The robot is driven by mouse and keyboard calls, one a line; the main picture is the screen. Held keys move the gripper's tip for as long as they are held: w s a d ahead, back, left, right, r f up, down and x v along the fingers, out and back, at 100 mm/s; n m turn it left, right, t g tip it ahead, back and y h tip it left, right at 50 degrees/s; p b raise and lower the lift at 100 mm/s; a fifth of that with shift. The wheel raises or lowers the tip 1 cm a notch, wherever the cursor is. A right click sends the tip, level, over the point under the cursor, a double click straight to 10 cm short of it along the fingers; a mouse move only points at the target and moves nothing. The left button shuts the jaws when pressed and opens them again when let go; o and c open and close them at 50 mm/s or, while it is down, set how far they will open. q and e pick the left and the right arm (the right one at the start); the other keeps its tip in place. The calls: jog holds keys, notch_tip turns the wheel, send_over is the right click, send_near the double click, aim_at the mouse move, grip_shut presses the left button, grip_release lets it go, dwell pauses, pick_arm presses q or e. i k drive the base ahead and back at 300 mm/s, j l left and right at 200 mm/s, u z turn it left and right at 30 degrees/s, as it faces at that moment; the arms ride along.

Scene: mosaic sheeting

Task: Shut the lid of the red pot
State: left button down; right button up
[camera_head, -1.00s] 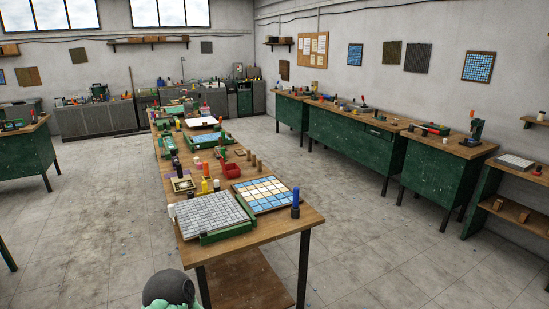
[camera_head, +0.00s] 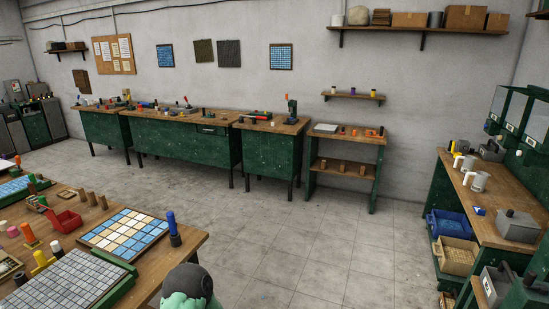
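I cannot make out a red pot with a lid for sure in the head view. A small red open container (camera_head: 66,221) stands on the near wooden table at the left. It looks like a bin, and I see no lid on it. Neither of my grippers is in view. A dark rounded part with green at the bottom edge seems to be mine.
The near table (camera_head: 190,240) holds a grey tile sheet (camera_head: 70,280), a blue and cream tile board (camera_head: 125,232) and several bottles. Green benches (camera_head: 185,145) line the wall. A workbench (camera_head: 500,200) with bins stands right. The middle floor (camera_head: 300,240) is clear.

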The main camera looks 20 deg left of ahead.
aim_at(49, 213)
jog(key=k+j, duration=0.1)
jog(key=j, duration=0.4)
jog(key=k+j, duration=0.1)
jog(key=j, duration=0.4)
jog(key=k+j, duration=0.15)
jog(key=j, duration=0.4)
jog(key=k+j, duration=0.1)
jog(key=j, duration=0.4)
jog(key=k+j, duration=0.1)
jog(key=j, duration=0.4)
jog(key=k+j, duration=0.1)
jog(key=j, duration=0.4)
